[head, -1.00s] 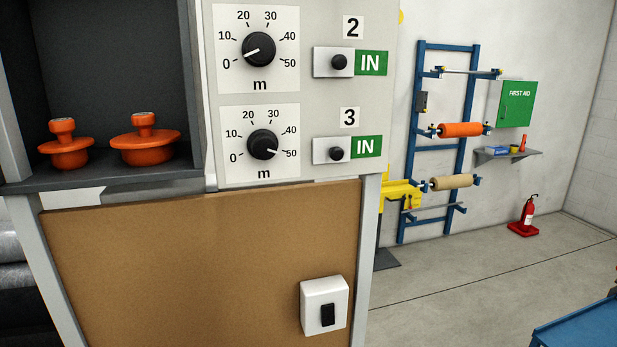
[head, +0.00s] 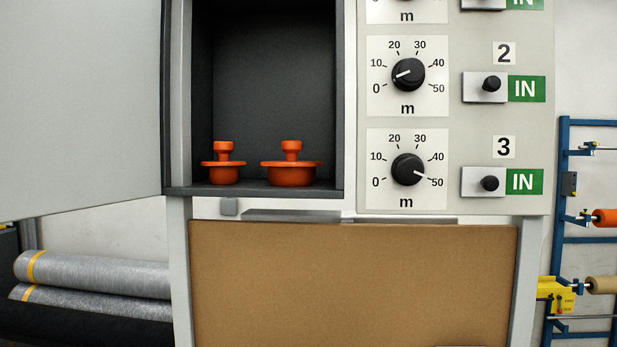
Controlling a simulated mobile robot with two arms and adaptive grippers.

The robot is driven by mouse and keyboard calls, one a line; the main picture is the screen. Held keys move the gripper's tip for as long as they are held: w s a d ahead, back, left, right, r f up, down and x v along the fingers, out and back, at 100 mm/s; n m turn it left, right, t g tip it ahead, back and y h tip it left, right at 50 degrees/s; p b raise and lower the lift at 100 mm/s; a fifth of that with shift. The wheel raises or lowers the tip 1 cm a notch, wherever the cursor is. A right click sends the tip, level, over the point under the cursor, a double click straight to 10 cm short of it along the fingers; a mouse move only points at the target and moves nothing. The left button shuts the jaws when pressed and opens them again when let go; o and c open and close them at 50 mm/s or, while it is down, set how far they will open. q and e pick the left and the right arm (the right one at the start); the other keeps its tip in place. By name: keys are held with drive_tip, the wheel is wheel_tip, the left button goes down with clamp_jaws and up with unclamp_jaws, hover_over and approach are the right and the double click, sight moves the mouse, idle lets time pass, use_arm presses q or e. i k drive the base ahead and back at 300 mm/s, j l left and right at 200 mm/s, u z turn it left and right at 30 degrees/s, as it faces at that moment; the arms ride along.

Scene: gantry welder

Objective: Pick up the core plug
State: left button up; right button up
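Two orange plugs with flanges and small top knobs stand upright on the floor of an open dark cabinet (head: 270,191) in the head view. The smaller orange plug (head: 224,172) is at the left and the wider orange plug (head: 291,173) is to its right, a small gap apart. I cannot tell from any label which one is the core plug. Neither of my grippers shows in the head view.
An open grey door (head: 80,105) spans the left. A panel with dials (head: 408,170) and switches is right of the cabinet. A brown board (head: 350,285) is below. Grey rolls (head: 100,275) lie lower left. A blue rack (head: 562,200) stands at the right.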

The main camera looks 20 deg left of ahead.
sight(292, 172)
drive_tip(key=j, duration=0.55)
drive_tip(key=k+j+z, duration=0.1)
drive_tip(key=j, duration=0.4)
drive_tip(key=k+j, duration=0.15)
drive_tip(key=j, duration=0.9)
drive_tip(key=i+j+z, duration=0.1)
drive_tip(key=j, duration=0.35)
drive_tip(key=i+j, duration=0.15)
drive_tip(key=j, duration=0.35)
drive_tip(key=i+j+z, duration=0.15)
drive_tip(key=j, duration=0.8)
drive_tip(key=i+j+z, duration=0.1)
drive_tip(key=i+j, duration=0.5)
drive_tip(key=z, duration=0.85)
drive_tip(key=i+l+z, duration=0.1)
drive_tip(key=l+z, duration=0.25)
drive_tip(key=i+l+z, duration=0.1)
drive_tip(key=l+z, duration=0.15)
drive_tip(key=z, duration=0.15)
drive_tip(key=i+l+z, duration=0.15)
drive_tip(key=z, duration=0.2)
drive_tip(key=l, duration=0.1)
